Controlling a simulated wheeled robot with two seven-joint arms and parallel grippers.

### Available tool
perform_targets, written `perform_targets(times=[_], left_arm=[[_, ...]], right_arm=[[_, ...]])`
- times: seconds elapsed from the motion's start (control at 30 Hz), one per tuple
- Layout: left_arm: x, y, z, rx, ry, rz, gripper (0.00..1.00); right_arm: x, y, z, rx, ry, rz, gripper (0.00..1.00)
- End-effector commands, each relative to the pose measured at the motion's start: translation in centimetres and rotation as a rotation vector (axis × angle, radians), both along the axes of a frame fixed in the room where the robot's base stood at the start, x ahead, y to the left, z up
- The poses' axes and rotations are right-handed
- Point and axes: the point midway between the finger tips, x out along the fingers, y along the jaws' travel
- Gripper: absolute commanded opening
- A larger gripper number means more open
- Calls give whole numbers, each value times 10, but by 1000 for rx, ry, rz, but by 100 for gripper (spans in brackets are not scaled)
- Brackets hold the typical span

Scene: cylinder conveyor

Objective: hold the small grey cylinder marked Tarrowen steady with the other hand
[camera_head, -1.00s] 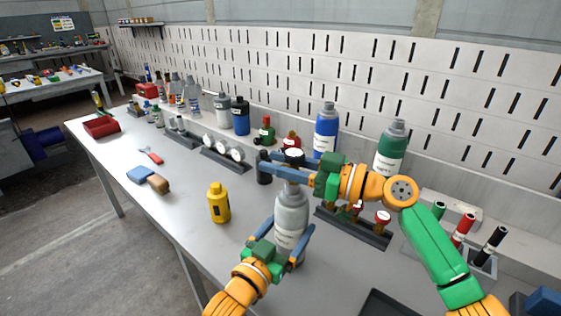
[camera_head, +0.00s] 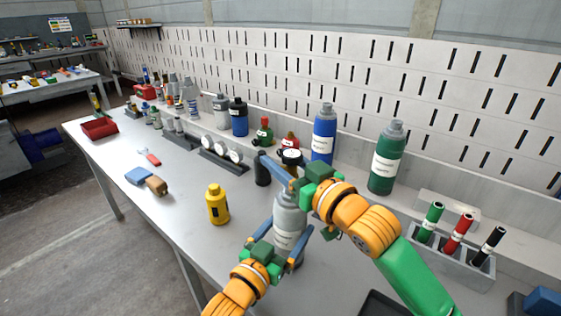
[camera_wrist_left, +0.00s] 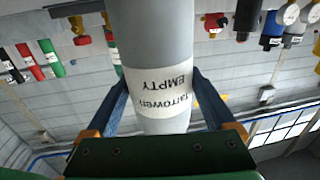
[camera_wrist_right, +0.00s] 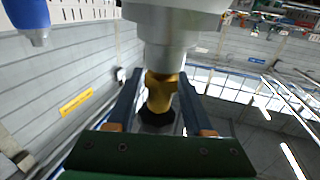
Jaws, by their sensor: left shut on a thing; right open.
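The small grey cylinder (camera_head: 288,222) stands upright on the bench. Its white label (camera_wrist_left: 160,92) reads "Tarrowen" and "EMPTY", upside down in the left wrist view. My left gripper (camera_head: 291,236) is shut on its body, one finger on each side. At the cylinder's top is a brass valve (camera_wrist_right: 160,92) with a black knob (camera_wrist_right: 156,117). My right gripper (camera_head: 282,173) is at that top, open, with its fingers on either side of the brass valve and gaps visible. In the head view the right hand partly hides the cylinder's neck.
A yellow bottle (camera_head: 217,205) stands to the left. A blue cylinder (camera_head: 324,136) and a green cylinder (camera_head: 386,160) stand behind. A holder with small coloured tubes (camera_head: 456,252) is at the right. A dark tray (camera_head: 383,306) lies at the front. The bench's left middle is mostly clear.

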Motion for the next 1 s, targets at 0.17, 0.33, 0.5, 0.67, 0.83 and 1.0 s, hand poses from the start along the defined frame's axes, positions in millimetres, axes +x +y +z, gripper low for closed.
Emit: perform_targets(times=[0.17,0.33,0.5,0.67,0.83,1.0], left_arm=[[0,0,0,1,0,1,22],[0,0,0,1,0,1,22],[0,0,0,0,1,1,22],[0,0,-1,1,0,1,22],[0,0,-1,2,1,1,22],[0,0,-1,1,0,1,22]], right_arm=[[0,0,0,-1,0,-1,51],[0,-1,0,7,4,-150,51],[3,-8,-1,7,10,-405,51],[6,-13,-1,2,7,-522,51],[6,-14,-1,0,3,-525,51],[6,-14,-1,-1,3,-524,11]])
